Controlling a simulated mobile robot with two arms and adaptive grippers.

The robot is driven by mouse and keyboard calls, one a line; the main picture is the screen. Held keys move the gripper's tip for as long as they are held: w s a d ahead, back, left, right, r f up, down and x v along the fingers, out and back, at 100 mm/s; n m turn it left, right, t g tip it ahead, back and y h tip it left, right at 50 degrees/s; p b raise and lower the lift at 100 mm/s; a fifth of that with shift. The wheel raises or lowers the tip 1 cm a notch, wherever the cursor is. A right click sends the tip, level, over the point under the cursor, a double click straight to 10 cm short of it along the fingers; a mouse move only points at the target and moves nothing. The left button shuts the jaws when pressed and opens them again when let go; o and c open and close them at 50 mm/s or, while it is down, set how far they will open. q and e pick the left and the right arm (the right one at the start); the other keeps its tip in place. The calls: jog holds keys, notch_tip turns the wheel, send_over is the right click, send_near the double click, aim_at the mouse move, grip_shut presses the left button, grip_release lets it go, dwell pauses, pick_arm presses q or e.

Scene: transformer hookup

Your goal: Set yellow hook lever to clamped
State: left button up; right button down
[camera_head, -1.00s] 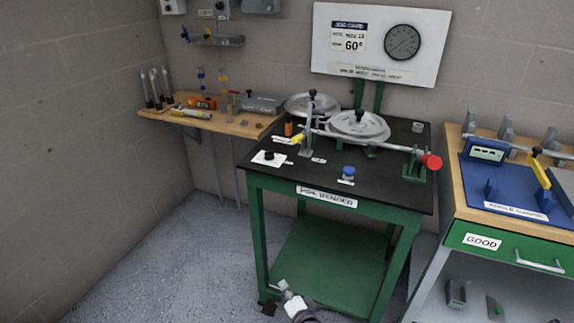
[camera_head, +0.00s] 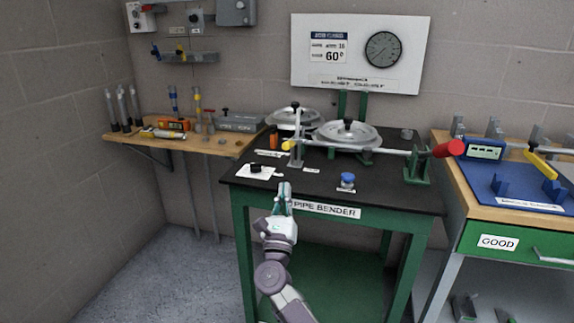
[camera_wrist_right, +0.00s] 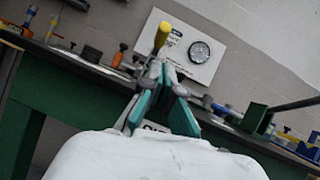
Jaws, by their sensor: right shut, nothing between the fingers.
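The yellow hook lever, a small lever with a yellow tip (camera_head: 288,145), is on the left side of the pipe bender, beside an upright post. A yellow-tipped handle (camera_wrist_right: 162,35) shows beyond the fingers in the right wrist view. My right gripper (camera_head: 284,186) is at the front edge of the black bench top, in front of and below the lever, apart from it. Its teal fingers (camera_wrist_right: 163,85) are shut and empty. Whether the lever is clamped is too small to tell. My left gripper is not in view.
The pipe bender table (camera_head: 400,196) has a white card with a black knob (camera_head: 255,170) at left and a blue knob (camera_head: 347,180) at front. A bar with a red end (camera_head: 449,149) crosses the bender. A wooden shelf (camera_head: 215,145) stands left, a blue-topped bench (camera_head: 500,177) right.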

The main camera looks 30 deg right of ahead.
aim_at(288, 145)
jog(key=x, duration=0.8)
jog(key=shift+w+d+r+p, duration=0.1)
jog(key=shift+w+r+p, duration=0.05)
jog(key=shift+w+p, duration=0.15)
jog(key=shift+w+d+r, duration=0.25)
jog(key=shift+w+d, duration=0.1)
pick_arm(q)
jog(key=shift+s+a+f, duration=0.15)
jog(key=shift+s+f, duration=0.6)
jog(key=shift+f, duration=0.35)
